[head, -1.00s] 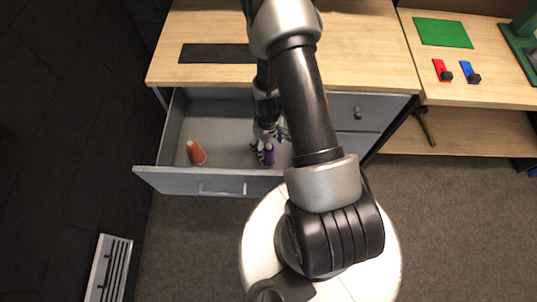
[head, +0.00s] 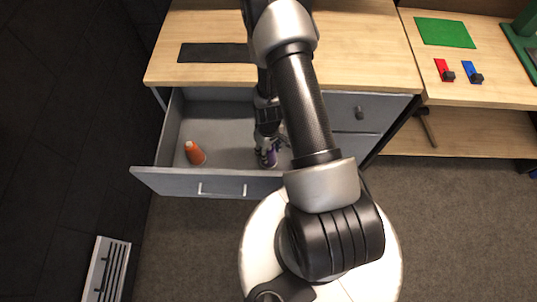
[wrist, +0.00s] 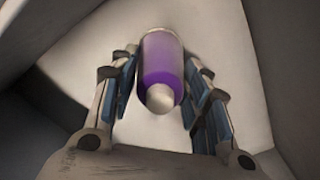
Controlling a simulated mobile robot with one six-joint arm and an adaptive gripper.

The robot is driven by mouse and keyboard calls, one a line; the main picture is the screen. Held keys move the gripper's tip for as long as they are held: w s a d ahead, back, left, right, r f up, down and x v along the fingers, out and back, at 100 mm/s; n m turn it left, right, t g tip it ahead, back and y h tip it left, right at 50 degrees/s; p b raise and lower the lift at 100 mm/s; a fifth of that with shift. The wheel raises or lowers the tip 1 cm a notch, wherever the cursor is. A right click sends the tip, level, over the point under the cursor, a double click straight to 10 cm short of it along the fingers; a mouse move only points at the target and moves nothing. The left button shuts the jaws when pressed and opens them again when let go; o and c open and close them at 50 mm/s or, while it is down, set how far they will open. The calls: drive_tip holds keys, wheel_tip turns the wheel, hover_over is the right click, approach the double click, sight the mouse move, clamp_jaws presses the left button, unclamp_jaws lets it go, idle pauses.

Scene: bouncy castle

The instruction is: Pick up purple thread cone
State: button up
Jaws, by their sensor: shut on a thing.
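The purple thread cone (wrist: 162,62) stands between my gripper's two fingers in the wrist view, its pale tip toward the camera. In the head view the purple cone (head: 271,158) shows in the open drawer (head: 225,130), partly hidden by my gripper (head: 267,150). My gripper also fills the sides of the wrist view (wrist: 163,85). It is shut on the purple cone, with the fingers on either side of it. Whether the cone touches the drawer floor cannot be told.
An orange thread cone (head: 195,153) stands in the drawer to the left. The drawer's front wall (head: 215,183) and side walls surround my gripper. The wooden desktop (head: 215,25) with a dark mat (head: 214,53) lies behind and above. The drawer floor between the cones is clear.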

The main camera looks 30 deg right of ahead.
drive_tip(key=c, duration=0.5)
drive_tip(key=shift+r, duration=0.1)
